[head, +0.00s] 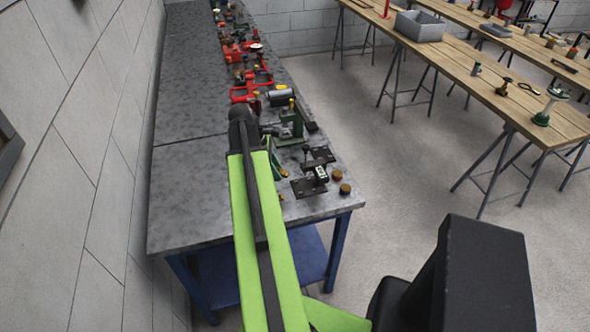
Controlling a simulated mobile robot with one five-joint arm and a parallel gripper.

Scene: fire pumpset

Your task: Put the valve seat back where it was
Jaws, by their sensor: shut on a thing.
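My lime-green arm reaches up over the grey metal bench (185,180) and bends at a black joint. My gripper (312,172), with dark plate-like jaws, is low over the near right corner of the bench. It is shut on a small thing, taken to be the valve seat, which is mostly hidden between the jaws. I cannot tell whether that thing touches the bench top. Two small round brass-coloured parts (345,188) lie on the bench just right of the gripper, near its edge.
A green device (291,124) and red fittings (242,92) crowd the bench's right side, beyond the gripper. The bench's left half is clear. A wooden table (480,82) with a grey bin (419,27) stands across open floor. A block wall (75,150) borders the left.

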